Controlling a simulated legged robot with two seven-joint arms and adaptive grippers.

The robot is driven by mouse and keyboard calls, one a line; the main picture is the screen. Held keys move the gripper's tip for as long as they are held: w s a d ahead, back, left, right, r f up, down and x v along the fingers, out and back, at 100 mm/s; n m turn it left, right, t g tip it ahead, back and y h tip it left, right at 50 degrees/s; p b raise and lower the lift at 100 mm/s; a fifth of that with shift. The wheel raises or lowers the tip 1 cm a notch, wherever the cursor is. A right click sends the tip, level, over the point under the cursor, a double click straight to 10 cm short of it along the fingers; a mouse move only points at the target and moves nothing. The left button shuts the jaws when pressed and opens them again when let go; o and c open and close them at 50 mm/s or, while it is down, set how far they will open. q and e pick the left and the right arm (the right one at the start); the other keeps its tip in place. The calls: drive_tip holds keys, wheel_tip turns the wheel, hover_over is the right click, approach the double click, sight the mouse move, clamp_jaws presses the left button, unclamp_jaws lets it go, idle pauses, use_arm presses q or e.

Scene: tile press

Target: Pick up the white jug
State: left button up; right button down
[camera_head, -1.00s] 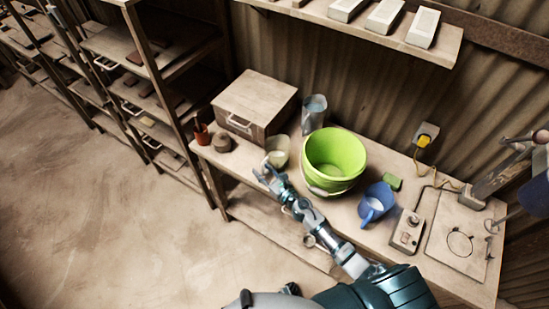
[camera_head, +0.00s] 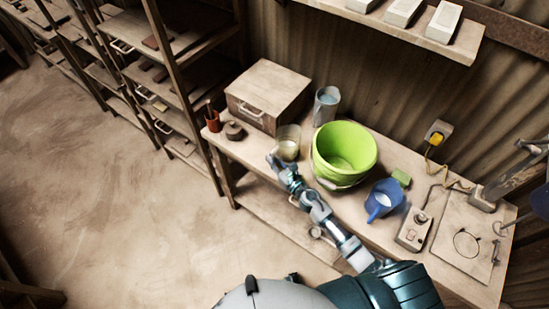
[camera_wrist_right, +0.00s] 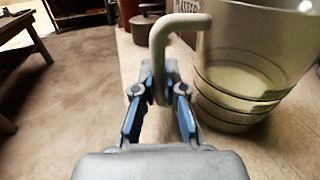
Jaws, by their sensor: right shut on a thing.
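The white jug (camera_head: 288,143), pale and see-through with whitish contents, stands on the workbench left of the green bucket. In the right wrist view, its clear body (camera_wrist_right: 245,75) fills the right side, and its pale hooked handle (camera_wrist_right: 163,45) comes down between my fingers. My right gripper (camera_head: 273,160) is at the near left side of the jug. In the wrist view, my right gripper (camera_wrist_right: 160,90) has its blue-padded fingers shut on the handle. I cannot tell any gap under the jug. My left gripper is not in view.
A green bucket (camera_head: 330,150) stands close right of the jug, with a grey jug (camera_head: 326,106) behind. A wooden box (camera_head: 265,95), a dark round object (camera_head: 234,131) and a red pot (camera_head: 212,121) are left. Floor space is left.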

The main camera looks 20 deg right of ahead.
sight(273, 154)
drive_tip(key=shift+r+p, duration=1.15)
drive_tip(key=shift+r, duration=0.7)
drive_tip(key=s+a, duration=0.2)
drive_tip(key=a, duration=0.5)
drive_tip(key=s+a+r+p, duration=0.1)
drive_tip(key=a, duration=0.7)
drive_tip(key=shift+s+a+r+p, duration=0.2)
drive_tip(key=shift+s+p, duration=0.1)
drive_tip(key=shift+s, duration=0.1)
